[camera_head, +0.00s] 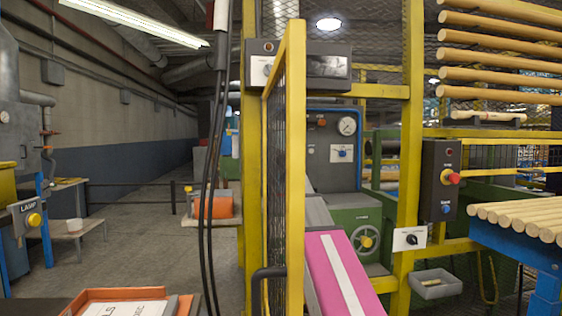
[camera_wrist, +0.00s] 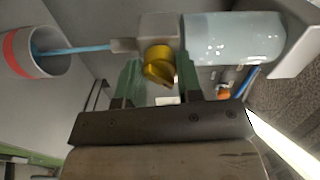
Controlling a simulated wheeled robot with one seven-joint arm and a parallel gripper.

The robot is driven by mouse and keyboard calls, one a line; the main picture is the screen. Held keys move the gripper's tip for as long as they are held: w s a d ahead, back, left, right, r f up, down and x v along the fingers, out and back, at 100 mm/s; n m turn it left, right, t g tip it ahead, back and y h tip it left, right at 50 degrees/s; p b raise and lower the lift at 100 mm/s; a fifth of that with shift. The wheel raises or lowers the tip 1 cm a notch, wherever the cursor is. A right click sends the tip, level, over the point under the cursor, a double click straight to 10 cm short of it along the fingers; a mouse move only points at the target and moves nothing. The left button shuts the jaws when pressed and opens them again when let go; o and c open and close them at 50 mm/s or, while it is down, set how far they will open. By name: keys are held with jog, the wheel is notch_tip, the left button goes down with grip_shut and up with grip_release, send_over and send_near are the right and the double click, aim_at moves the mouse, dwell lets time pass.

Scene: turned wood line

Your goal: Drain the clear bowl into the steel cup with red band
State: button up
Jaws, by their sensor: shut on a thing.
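In the wrist view, the clear bowl (camera_wrist: 232,40) lies across the upper right, pale blue with small bright drops. A grey fitting (camera_wrist: 158,28) joins its left end and carries a yellow knob (camera_wrist: 158,66). My gripper (camera_wrist: 160,82) has its green fingers on either side of the knob and is shut on it; the exact contact is partly hidden. A blue stream (camera_wrist: 75,49) runs from the fitting's spout into the mouth of the steel cup with red band (camera_wrist: 52,66) at the left. The cup's inside shows only partly. The head view shows none of these.
In the head view, a yellow-framed mesh gate (camera_head: 293,170) stands close in front. A pink cover with a white stripe (camera_head: 335,275) lies right of it. An orange tray (camera_head: 75,303) holds papers at lower left. Wooden rods (camera_head: 525,215) lie at right. The left aisle floor is open.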

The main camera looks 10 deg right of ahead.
dwell(0.4)
jog(key=o, duration=0.9)
jog(key=shift+o, duration=0.2)
